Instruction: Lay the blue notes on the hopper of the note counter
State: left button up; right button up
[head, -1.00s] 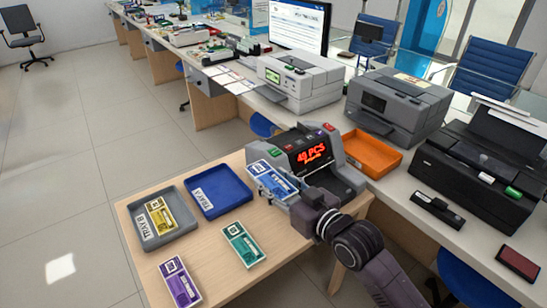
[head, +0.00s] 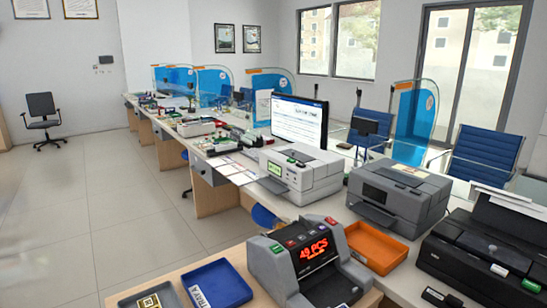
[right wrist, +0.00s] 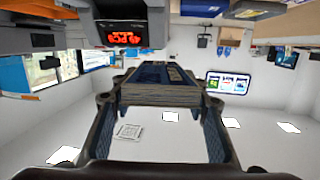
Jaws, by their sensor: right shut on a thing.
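The grey note counter (head: 258,265) stands at the bottom of the head view, its red display (head: 314,250) reading 49 PCS. Its lower front is cut off by the frame edge. In the right wrist view, my right gripper (right wrist: 160,102) is shut on the blue notes (right wrist: 160,76), a banded-looking stack held between both fingers. The counter's lit display (right wrist: 124,38) shows upside down at the upper left of that view. The stack appears apart from the counter there, but the hopper is not clear. No gripper shows in the head view, and my left gripper is in neither view.
The blue tray (head: 216,287) and part of the grey tray (head: 135,304) lie left of the counter. The orange tray (head: 376,250) is right of it. Grey (head: 398,197) and black (head: 485,250) printers stand on the long counter, with a white printer (head: 301,174) behind.

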jog(key=s, duration=0.1)
jog(key=s+d+r, duration=0.1)
jog(key=s, duration=0.2)
jog(key=shift+d+r, duration=0.4)
jog(key=shift+d, duration=0.35)
jog(key=shift+a, duration=0.3)
jog(key=shift+a, duration=0.1)
jog(key=shift+a+f+n+g+y, duration=0.3)
jog(key=shift+f+n+g+y, duration=0.15)
jog(key=shift+n+g+y, duration=0.45)
jog(key=shift+f+n+g+y, duration=0.15)
jog(key=shift+n+g+y, duration=0.15)
jog(key=shift+y, duration=0.2)
jog(key=shift+d+n+g+y, duration=0.2)
jog(key=shift+n+g+y, duration=0.6)
jog(key=shift+s+d+r+n+g+y, duration=0.1)
jog(key=shift+d+r+n+g+y, duration=0.15)
jog(key=shift+r+n+g+y, duration=0.3)
